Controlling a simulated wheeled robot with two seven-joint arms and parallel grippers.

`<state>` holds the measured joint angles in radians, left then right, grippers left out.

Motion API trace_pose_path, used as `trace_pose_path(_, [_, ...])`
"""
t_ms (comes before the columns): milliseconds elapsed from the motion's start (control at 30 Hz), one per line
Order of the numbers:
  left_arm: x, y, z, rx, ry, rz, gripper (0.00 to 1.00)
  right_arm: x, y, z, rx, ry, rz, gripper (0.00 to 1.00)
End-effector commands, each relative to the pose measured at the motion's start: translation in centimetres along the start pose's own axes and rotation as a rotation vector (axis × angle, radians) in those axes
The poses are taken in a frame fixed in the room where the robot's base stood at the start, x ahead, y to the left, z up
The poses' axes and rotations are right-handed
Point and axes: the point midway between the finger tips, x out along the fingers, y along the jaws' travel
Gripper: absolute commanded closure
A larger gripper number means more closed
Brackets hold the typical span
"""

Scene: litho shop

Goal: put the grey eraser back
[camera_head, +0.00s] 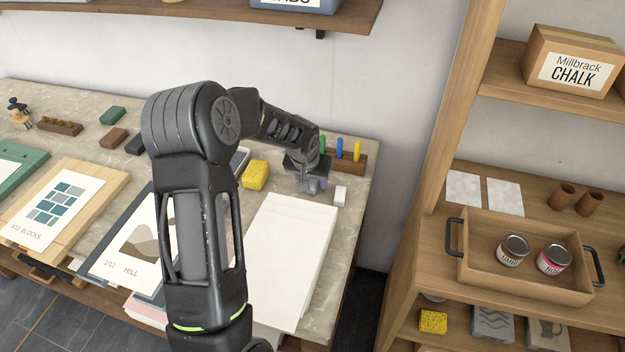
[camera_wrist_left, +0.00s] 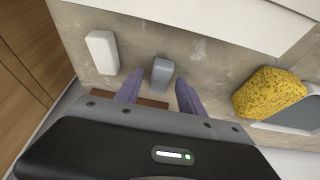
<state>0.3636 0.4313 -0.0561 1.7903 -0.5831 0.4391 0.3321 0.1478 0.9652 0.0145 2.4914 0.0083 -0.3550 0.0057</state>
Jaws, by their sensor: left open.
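The grey eraser (camera_wrist_left: 161,75) lies on the stone-topped bench in the left wrist view. My left gripper (camera_wrist_left: 160,82) is over it with its two purple fingers open, one on each side of the eraser. A gap shows between each finger and the eraser; how far above the bench the fingers are, I cannot tell. In the head view my left gripper (camera_head: 313,185) reaches down at the bench's right end and hides most or all of the eraser. My right gripper is not in view.
A yellow sponge (camera_head: 255,175) and a white paper stack (camera_head: 290,250) lie nearby. A shelf unit with a wooden tray (camera_head: 480,283) stands right, past a gap.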

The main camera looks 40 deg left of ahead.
Motion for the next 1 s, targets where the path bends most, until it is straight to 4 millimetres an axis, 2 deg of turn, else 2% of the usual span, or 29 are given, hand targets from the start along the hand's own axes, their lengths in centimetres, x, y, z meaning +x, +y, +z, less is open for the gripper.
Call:
trace_pose_path(167, [-1.4, 0.0, -0.2, -0.001, 0.003, -0.001, 0.54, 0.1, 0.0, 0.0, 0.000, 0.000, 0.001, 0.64])
trace_pose_path(633, [-10.5, 0.0, -0.2, 0.000, 0.005, 0.001, 0.54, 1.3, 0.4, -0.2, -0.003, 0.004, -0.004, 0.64])
trace_pose_path(800, [-12.0, 0.0, -0.1, 0.000, 0.001, 0.001, 0.54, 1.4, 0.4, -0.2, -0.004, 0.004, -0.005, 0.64])
trace_pose_path(1000, [-12.2, 0.0, 0.0, 0.000, -0.001, 0.000, 0.54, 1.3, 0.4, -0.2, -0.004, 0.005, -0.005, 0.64])
